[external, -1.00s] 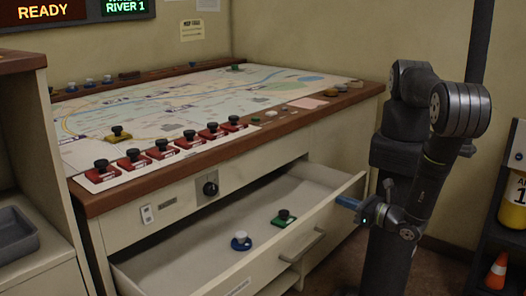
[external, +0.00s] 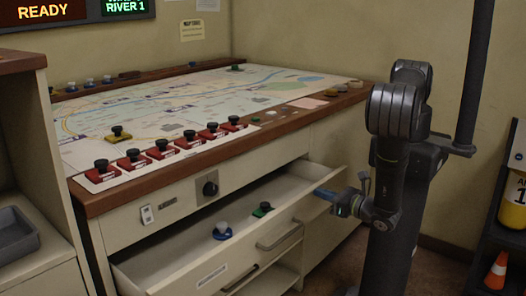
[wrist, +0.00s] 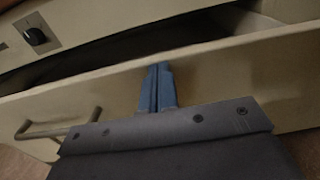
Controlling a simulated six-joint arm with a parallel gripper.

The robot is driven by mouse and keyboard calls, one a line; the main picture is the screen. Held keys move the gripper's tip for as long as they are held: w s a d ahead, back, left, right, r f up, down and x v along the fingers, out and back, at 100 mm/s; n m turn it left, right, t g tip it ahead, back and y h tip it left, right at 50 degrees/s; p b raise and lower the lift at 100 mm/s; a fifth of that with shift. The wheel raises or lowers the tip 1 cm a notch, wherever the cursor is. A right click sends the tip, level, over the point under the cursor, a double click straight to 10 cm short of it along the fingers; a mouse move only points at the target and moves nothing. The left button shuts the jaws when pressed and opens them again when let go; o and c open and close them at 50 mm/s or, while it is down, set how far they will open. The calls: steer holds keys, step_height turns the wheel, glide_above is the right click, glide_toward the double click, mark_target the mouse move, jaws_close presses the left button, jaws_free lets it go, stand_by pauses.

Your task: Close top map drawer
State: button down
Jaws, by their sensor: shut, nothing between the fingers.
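The top map drawer (external: 205,277) is partly open under the map table, its cream front standing out from the cabinet. In the wrist view the drawer front (wrist: 230,75) runs across the picture, with its bar handle (wrist: 55,130) at the lower left. My gripper (external: 322,193) is shut and empty. Its blue fingertips are at the drawer front near its right end, right of the handle (external: 280,236). In the wrist view the shut fingers (wrist: 157,82) point at the front's upper part and appear to touch it.
A blue-based knob piece (external: 222,232) and a green one (external: 263,209) lie inside the drawer. The map table (external: 200,100) above holds a row of red-based pieces. A lower drawer or shelf (external: 270,270) lies below. A shelf with a cone (external: 497,270) stands at right.

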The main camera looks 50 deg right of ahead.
steer(key=w, duration=1.6)
steer(key=shift+w, duration=0.2)
steer(key=shift+w+r, duration=0.1)
steer(key=shift+w, duration=0.25)
steer(key=shift+w+a, duration=0.1)
steer(key=s, duration=1.4)
steer(key=shift+s, duration=0.35)
steer(key=shift+w, duration=0.15)
steer(key=shift+w, duration=5.5)
steer(key=shift+s, duration=0.1)
